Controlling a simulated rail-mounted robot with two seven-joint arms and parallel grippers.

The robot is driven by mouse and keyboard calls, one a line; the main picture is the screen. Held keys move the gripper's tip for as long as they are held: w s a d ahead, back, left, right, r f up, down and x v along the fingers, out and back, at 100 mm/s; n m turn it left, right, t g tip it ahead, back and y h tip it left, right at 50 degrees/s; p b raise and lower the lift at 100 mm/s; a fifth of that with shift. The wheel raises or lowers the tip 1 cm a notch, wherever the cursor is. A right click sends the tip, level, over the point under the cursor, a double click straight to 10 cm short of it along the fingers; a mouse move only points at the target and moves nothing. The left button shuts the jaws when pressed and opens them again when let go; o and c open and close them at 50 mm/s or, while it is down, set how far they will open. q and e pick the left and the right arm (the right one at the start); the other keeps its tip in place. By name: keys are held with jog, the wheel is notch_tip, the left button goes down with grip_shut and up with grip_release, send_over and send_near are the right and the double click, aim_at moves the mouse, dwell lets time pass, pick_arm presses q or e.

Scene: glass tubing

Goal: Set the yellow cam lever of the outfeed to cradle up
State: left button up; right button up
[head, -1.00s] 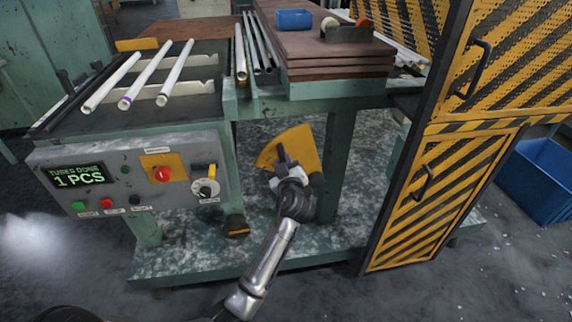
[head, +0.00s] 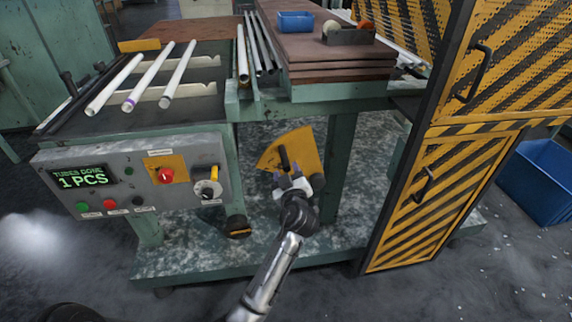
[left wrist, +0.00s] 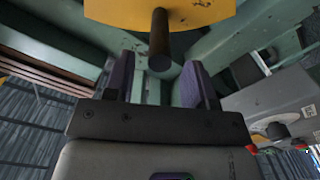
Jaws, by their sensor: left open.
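The yellow cam lever (head: 304,148) is a fan-shaped yellow plate under the bench, with a dark round handle peg (head: 284,158) standing out from it. In the left wrist view the plate (left wrist: 120,10) fills the top edge and the peg (left wrist: 160,42) points toward me. My left gripper (head: 291,180) is open, just in front of and below the peg in the head view. In the left wrist view its two purple-grey fingers (left wrist: 160,82) stand apart, with the peg's end lined up between them; contact is not visible. My right gripper is not in view.
A control panel (head: 118,158) with a display reading "1 PCS" and a red knob stands left of the lever. A green bench leg (head: 338,165) is close on the right. A yellow-black striped cabinet (head: 440,200) stands further right. White tubes (head: 147,78) lie on the rack above left.

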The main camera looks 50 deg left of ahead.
pick_arm(q)
jog(key=p+v, duration=0.2)
jog(key=v, duration=0.8)
jog(key=shift+d, duration=0.2)
